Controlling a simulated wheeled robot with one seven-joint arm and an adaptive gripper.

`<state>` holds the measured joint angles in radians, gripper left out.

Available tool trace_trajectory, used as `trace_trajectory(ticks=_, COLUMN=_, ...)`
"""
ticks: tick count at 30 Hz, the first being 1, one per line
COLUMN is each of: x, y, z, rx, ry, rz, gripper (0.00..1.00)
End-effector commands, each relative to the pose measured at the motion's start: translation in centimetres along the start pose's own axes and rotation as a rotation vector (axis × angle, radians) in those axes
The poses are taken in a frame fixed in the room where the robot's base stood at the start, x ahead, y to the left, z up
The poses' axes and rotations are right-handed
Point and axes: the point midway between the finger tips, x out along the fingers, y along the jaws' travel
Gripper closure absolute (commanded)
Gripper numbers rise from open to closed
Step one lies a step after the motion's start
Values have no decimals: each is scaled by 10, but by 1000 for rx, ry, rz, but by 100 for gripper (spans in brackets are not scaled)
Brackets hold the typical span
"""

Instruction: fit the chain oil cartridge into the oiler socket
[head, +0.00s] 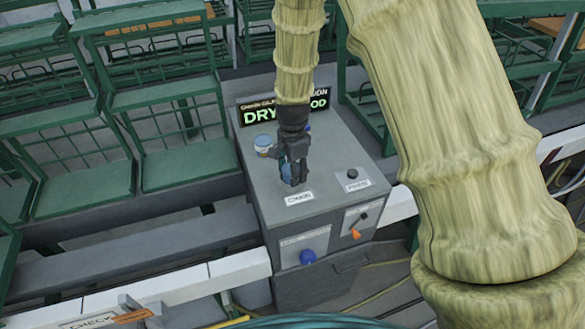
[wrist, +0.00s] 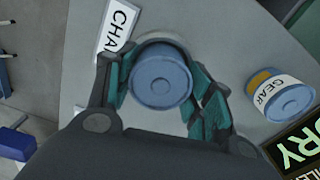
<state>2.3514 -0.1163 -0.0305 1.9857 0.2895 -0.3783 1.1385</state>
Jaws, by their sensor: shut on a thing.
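The blue round-topped cartridge (wrist: 162,80) is between the fingers of my gripper (wrist: 165,95) in the wrist view. The fingers are shut on its sides. In the head view my gripper (head: 291,172) points down over the front part of the grey cabinet top (head: 325,150), and only a bit of blue shows between the fingers. A white label reading CHAIN (head: 298,198) lies just in front of it and shows partly in the wrist view (wrist: 118,27). The oiler socket is hidden, so I cannot tell whether the cartridge is seated.
A blue-and-white cartridge (head: 263,143) marked GEAR (wrist: 281,95) stands at the left back. A sign reading DRY (head: 262,112) stands behind it. A dark round fitting (head: 352,173) with a label is at the right. Blue (head: 308,257) and orange (head: 355,234) controls are on the cabinet front.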

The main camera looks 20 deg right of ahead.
Motion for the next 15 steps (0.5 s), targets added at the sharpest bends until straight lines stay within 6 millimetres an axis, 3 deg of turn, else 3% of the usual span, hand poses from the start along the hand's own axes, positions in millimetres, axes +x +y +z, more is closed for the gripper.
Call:
trace_trajectory(ticks=7, x=3, y=0, z=0, rx=0, ry=0, rz=0, gripper=75)
trace_trajectory(ticks=8, x=3, y=0, z=0, rx=0, ry=0, rz=0, gripper=46)
trace_trajectory(ticks=9, x=3, y=0, z=0, rx=0, ry=0, rz=0, gripper=39)
trace_trajectory(ticks=11, x=3, y=0, z=0, rx=0, ry=0, rz=0, gripper=28)
trace_trajectory(ticks=15, x=3, y=0, z=0, rx=0, ry=0, rz=0, gripper=26)
